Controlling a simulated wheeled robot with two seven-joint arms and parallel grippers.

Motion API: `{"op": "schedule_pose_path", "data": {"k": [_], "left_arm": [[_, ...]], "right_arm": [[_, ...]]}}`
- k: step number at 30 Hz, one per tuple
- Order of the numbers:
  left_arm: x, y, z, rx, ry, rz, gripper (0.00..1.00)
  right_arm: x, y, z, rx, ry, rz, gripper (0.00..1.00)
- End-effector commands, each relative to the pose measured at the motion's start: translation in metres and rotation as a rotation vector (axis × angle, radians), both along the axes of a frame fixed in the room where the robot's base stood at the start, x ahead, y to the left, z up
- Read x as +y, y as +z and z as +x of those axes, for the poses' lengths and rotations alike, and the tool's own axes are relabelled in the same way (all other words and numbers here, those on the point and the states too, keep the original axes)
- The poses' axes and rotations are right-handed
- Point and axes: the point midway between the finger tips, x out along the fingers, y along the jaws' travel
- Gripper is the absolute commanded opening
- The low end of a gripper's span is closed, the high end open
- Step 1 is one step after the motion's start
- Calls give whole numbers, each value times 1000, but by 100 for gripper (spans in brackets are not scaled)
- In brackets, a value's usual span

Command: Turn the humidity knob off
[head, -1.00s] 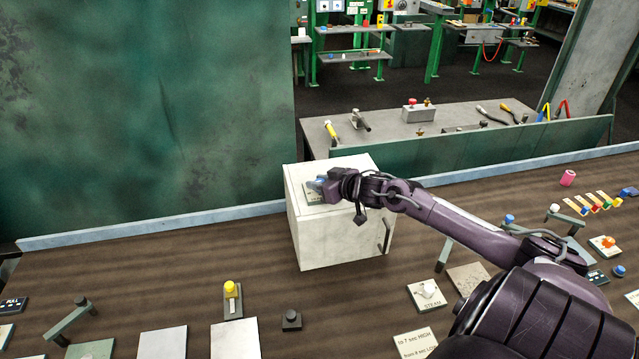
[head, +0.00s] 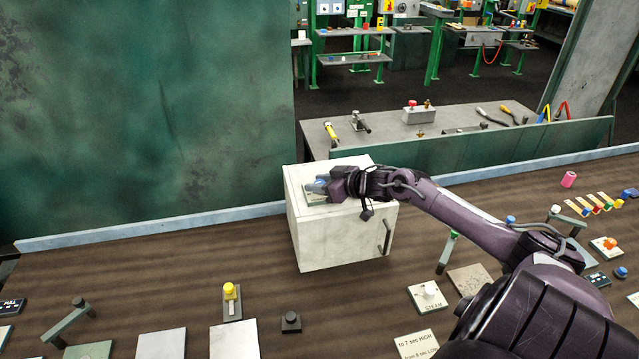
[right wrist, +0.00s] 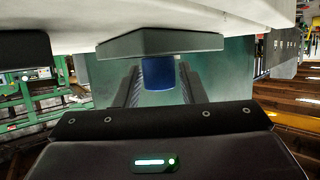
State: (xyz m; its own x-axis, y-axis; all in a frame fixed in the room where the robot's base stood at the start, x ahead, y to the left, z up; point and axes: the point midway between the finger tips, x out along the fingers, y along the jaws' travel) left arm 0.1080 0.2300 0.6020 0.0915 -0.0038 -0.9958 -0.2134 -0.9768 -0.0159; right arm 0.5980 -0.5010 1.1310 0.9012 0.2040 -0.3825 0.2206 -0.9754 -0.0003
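A blue knob (head: 320,184) sits on a small plate (head: 313,198) on top of the white box (head: 340,240); I take it for the humidity knob, but its label is not readable. My right gripper (head: 323,185) reaches over the box top from the right and is at the knob. In the right wrist view the blue knob (right wrist: 158,73) stands between the two fingers (right wrist: 158,85), with narrow gaps beside it, so the gripper looks open around it. The plate (right wrist: 160,44) shows just above. The gripper partly hides the knob in the head view. My left gripper is not in view.
The box has a dark handle (head: 387,236) on its right front. A yellow knob (head: 230,291), a black knob (head: 291,321) and a white STEAM knob (head: 430,291) stand on the brown panel (head: 170,265). A green wall (head: 150,110) rises behind on the left.

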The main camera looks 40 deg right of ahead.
Motion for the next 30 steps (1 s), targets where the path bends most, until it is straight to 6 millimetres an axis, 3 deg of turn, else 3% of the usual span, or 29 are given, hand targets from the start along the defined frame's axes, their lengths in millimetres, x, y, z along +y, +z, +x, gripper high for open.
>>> {"op": "schedule_pose_path", "data": {"k": [3, 14, 30], "left_arm": [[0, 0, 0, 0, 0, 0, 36], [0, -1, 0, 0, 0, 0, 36], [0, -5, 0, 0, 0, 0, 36]], "right_arm": [[0, 0, 0, 0, 0, 0, 48], [-1, 1, -4, 1, -1, -1, 48], [-12, 20, -54, 4, 0, 2, 48]]}}
